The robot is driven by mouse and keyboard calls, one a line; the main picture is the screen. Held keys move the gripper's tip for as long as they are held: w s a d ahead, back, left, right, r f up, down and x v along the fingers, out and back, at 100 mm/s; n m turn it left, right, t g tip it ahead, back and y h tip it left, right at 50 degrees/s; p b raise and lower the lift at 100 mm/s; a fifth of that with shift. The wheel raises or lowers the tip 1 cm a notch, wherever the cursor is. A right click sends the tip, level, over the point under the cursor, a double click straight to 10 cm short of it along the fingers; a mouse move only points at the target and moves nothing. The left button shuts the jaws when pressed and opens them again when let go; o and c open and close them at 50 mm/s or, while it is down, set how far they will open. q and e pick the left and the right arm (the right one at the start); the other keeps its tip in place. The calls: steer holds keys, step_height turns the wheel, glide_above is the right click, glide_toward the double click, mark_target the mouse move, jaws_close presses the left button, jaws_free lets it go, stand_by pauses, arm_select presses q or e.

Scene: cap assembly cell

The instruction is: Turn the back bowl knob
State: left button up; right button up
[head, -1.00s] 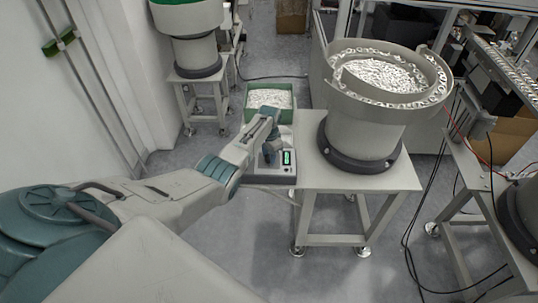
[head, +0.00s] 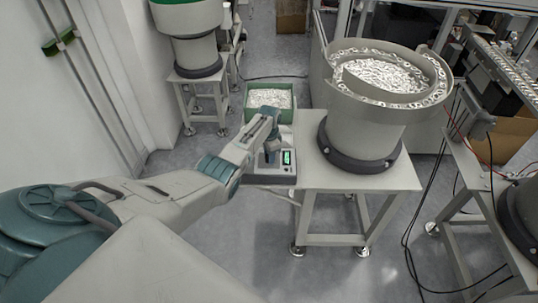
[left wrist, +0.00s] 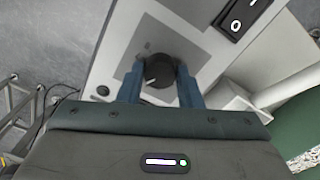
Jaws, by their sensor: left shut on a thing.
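The bowl knob (left wrist: 158,72) is round and dark, on a grey plate of a light control box, in the left wrist view. My left gripper (left wrist: 160,80) has its two blue fingers on either side of the knob, shut on it. In the head view my left gripper (head: 272,152) is at the control box (head: 270,176) beside the bowl feeder stand, and the knob is hidden there. The box has a small green display (head: 287,158). The bowl feeder (head: 370,105) holds many small pale parts. My right gripper is in neither view.
A black rocker switch (left wrist: 238,16) is on the box near the knob. A green bin (head: 270,99) of pale parts stands behind the box. Another feeder (head: 195,45) stands at the back left. Cables hang at the right. The floor in front is clear.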

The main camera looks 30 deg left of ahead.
arm_select(q)
steer(key=o, duration=1)
step_height(320, 180, up, 11)
steer(key=shift+f+b, duration=0.1)
steer(key=shift+b, duration=0.6)
